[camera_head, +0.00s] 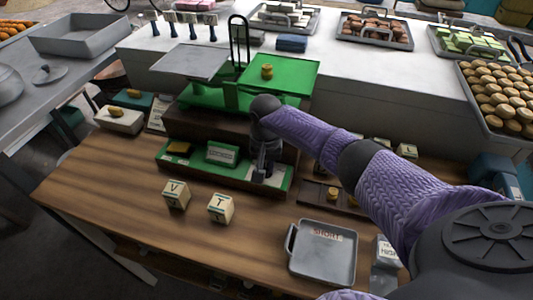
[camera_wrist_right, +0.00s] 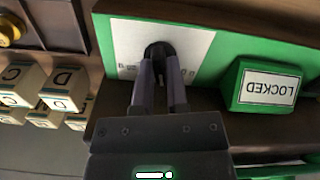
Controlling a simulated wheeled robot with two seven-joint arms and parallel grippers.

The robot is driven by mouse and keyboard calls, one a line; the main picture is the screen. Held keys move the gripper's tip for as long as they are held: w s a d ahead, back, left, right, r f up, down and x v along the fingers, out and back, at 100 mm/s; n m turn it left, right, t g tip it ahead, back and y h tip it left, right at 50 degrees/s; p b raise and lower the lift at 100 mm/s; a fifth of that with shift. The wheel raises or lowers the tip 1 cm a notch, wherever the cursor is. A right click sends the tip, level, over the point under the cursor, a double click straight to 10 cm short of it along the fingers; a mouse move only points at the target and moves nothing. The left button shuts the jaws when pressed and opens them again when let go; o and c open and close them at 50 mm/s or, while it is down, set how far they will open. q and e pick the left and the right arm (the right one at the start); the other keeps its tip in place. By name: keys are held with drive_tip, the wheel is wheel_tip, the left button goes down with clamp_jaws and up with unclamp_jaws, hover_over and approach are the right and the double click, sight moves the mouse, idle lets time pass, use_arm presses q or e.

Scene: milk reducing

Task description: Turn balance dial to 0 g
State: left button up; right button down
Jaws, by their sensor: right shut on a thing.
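The balance dial (camera_wrist_right: 158,49) is a dark round knob on a white plate (camera_wrist_right: 128,35) set in the green base. In the right wrist view my right gripper (camera_wrist_right: 160,72) is shut on it, with both fingers against its sides. The marks on the plate are too small to read. In the head view my right gripper (camera_head: 263,172) reaches down to the front green panel and hides the dial. The balance has a grey left pan (camera_head: 193,61) and a green right pan (camera_head: 297,75) carrying a brass weight (camera_head: 267,72). My left gripper is not in view.
A green block marked LOCKED (camera_wrist_right: 265,86) sits beside the dial plate. Lettered cubes V (camera_head: 176,194) and T (camera_head: 221,207) stand in front on the wooden table (camera_head: 110,185). A grey tray (camera_head: 322,255) lies at the front right. The table's front left is clear.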

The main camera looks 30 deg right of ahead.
drive_tip(key=shift+r+n+p, duration=0.15)
drive_tip(key=shift+n+p, duration=0.25)
drive_tip(key=shift+n, duration=0.5)
drive_tip(key=n+p, duration=0.1)
drive_tip(key=n, duration=0.1)
drive_tip(key=shift+n, duration=1.5)
drive_tip(key=shift+n+p, duration=0.3)
drive_tip(key=shift+n, duration=0.6)
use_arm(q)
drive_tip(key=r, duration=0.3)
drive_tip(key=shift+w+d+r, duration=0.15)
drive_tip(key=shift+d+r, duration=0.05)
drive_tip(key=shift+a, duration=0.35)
use_arm(e)
drive_tip(key=shift+n, duration=0.3)
drive_tip(key=c, duration=0.6)
unclamp_jaws()
drive_tip(key=shift+c, duration=0.2)
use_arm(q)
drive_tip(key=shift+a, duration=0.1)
